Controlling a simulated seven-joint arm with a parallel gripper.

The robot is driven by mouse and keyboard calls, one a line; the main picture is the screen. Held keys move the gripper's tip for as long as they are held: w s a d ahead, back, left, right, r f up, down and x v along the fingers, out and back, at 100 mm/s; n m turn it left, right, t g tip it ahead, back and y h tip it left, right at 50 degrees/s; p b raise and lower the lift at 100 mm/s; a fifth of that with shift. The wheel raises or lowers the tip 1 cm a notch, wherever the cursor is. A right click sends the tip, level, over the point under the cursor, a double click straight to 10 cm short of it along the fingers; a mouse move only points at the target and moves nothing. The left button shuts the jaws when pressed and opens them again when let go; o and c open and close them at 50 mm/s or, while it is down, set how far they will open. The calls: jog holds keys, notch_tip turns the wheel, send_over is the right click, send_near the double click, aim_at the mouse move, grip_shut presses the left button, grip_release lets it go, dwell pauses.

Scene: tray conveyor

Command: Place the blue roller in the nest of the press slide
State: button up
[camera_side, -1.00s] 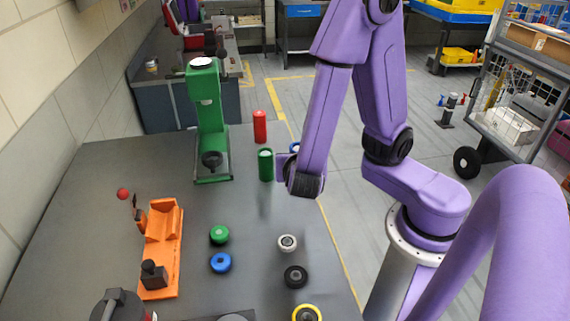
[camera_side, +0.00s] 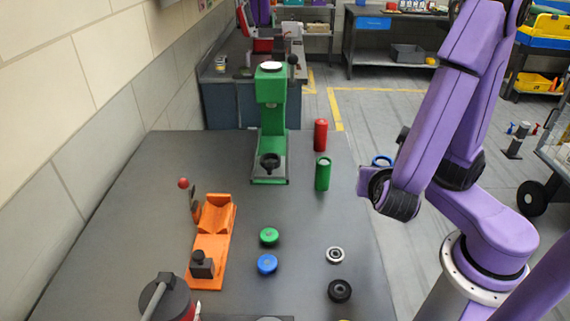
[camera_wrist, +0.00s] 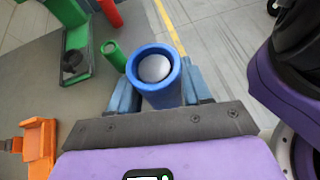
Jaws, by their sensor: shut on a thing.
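The blue roller (camera_wrist: 165,92), a hollow cylinder with a pale rounded core, is between the fingers of my gripper (camera_wrist: 158,82), which is shut on it. In the side view a bit of the blue roller (camera_side: 381,160) shows behind my arm, right of the green roller (camera_side: 322,174). The fingertips are hidden there. The green press (camera_side: 271,115) stands at the back of the table, with a black cup-like nest (camera_side: 270,162) low at its front. No roller shows in that nest. In the wrist view the press (camera_wrist: 76,40) is at upper left, apart from the held roller.
A red roller (camera_side: 320,135) stands behind the green one. An orange fixture (camera_side: 212,245) with a red-ball lever is at front left. Green (camera_side: 269,236) and blue (camera_side: 267,264) knobs, a white-topped ring (camera_side: 335,255) and a black ring (camera_side: 339,290) lie in front. The table's middle is clear.

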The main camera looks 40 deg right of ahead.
jog(key=w+d+r, duration=0.1)
jog(key=w+r, duration=0.1)
jog(key=w, duration=1.8)
jog(key=w+f, duration=0.2)
jog(key=w, duration=0.2)
jog(key=w+f, duration=0.3)
jog(key=w, duration=0.1)
jog(key=w+f, duration=0.3)
jog(key=w, duration=0.2)
jog(key=shift+w+d+f, duration=0.1)
jog(key=shift+d+f, duration=0.05)
jog(key=shift+f, duration=0.05)
jog(key=shift+w+f, duration=0.55)
jog(key=shift+f, duration=1.55)
